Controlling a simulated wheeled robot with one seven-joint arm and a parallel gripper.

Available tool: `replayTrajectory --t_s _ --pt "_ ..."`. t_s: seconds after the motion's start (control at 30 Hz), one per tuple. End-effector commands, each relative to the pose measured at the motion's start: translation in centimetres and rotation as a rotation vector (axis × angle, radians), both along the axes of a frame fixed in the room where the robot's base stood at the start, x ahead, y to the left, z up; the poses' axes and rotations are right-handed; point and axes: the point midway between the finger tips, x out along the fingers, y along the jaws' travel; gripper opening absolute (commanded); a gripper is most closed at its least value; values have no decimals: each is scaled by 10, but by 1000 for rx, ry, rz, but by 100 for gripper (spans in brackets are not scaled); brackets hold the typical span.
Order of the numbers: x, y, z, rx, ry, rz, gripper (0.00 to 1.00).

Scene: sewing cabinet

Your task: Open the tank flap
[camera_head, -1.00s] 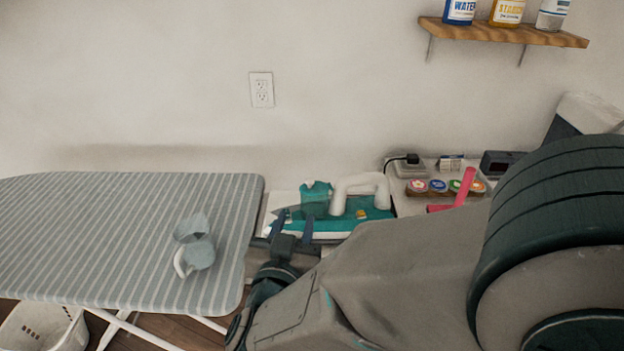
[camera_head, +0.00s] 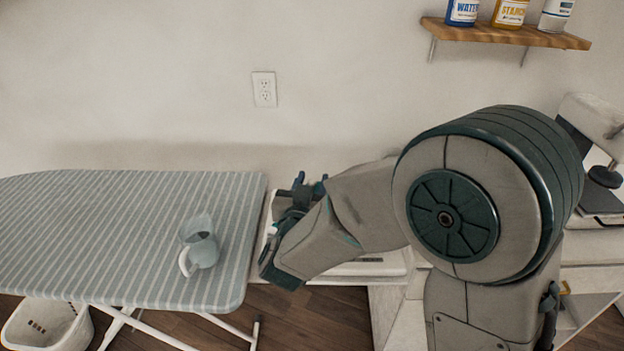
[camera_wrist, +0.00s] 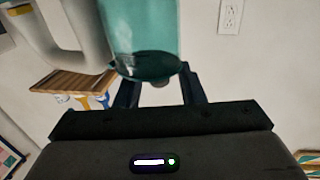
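The iron's teal see-through tank (camera_wrist: 140,30) fills the top middle of the wrist view, which is upside down against the room. A darker teal flap-like end piece (camera_wrist: 145,66) closes its near end. The iron's white handle (camera_wrist: 92,35) is to the left. My gripper (camera_wrist: 156,78) has its two fingers apart, one on each side of this end piece. I cannot tell if they touch it. In the head view my gripper (camera_head: 308,184) is beyond the ironing board's right edge, and my arm hides most or all of the iron.
A white laundry basket (camera_head: 50,325) is below. A wall shelf (camera_head: 505,33) with bottles is at upper right. A wall outlet (camera_head: 265,89) is at the back.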

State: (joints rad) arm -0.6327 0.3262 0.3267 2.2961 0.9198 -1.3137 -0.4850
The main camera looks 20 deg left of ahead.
Motion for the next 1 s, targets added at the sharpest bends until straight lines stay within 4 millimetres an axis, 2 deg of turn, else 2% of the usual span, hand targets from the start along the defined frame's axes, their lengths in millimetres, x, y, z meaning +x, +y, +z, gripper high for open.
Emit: replayTrajectory --t_s 0.33,0.37,0.47,0.5,0.77,1.0 --pt "5 0 0 0 0 0 36" --pt "5 0 0 0 0 0 30" --pt "4 0 0 0 0 1 2" --pt "4 0 0 0 0 1 0" --pt "5 0 1 14 6 -1 0" --pt "6 -2 5 103 48 -8 0"
